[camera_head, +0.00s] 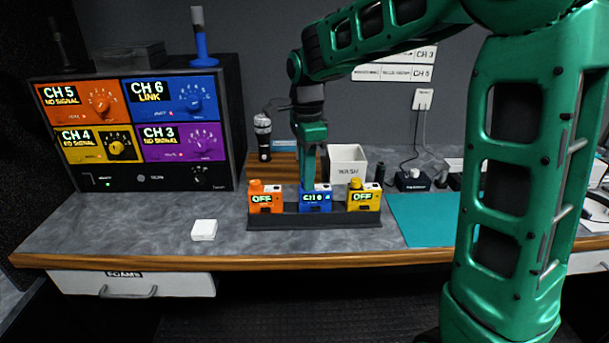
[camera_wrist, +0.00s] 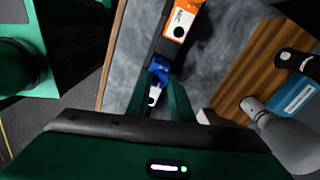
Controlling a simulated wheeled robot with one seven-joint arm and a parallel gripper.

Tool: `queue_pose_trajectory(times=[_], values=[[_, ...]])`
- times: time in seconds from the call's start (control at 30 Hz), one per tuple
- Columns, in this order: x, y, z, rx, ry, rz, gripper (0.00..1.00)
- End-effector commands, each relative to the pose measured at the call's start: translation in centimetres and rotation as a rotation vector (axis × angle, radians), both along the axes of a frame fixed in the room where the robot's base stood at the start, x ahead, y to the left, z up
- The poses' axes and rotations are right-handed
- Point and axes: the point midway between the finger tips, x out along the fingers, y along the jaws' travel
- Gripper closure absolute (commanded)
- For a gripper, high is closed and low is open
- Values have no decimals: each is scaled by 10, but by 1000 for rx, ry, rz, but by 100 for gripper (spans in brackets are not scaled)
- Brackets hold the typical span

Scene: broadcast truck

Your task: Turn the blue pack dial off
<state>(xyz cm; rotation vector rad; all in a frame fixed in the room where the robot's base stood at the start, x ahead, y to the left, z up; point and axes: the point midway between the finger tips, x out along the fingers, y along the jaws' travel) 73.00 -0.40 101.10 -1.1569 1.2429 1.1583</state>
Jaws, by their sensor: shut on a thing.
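The blue pack (camera_head: 318,201) stands in the dark rack (camera_head: 315,221) on the counter, between an orange pack (camera_head: 265,198) and a yellow pack (camera_head: 364,197). Its lit display begins with CH; both neighbours read OFF. My gripper (camera_head: 308,186) reaches down from above onto the top of the blue pack, and its fingers are shut on the dial. The fingers hide the dial in the head view. In the wrist view the blue pack (camera_wrist: 160,72) shows at the fingertips (camera_wrist: 157,84), with the orange pack (camera_wrist: 181,22) beyond.
The receiver (camera_head: 140,178) at the left shows CH 6 LINK on its blue panel; the other panels read NO SIGNAL. A microphone (camera_head: 263,136) and a white bin (camera_head: 347,163) stand behind the rack. A white box (camera_head: 204,230) lies in front. A teal mat (camera_head: 425,218) lies right.

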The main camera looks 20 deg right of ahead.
Motion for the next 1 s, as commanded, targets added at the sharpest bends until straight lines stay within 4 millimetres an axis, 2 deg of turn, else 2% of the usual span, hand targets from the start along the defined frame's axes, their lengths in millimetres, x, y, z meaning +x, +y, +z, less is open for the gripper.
queue_pose_trajectory(times=[0.27, 1.0], values=[[1, 0, 0, 0, -1, 178, 100], [2, 1, 0, 1, -1, 878, 100]])
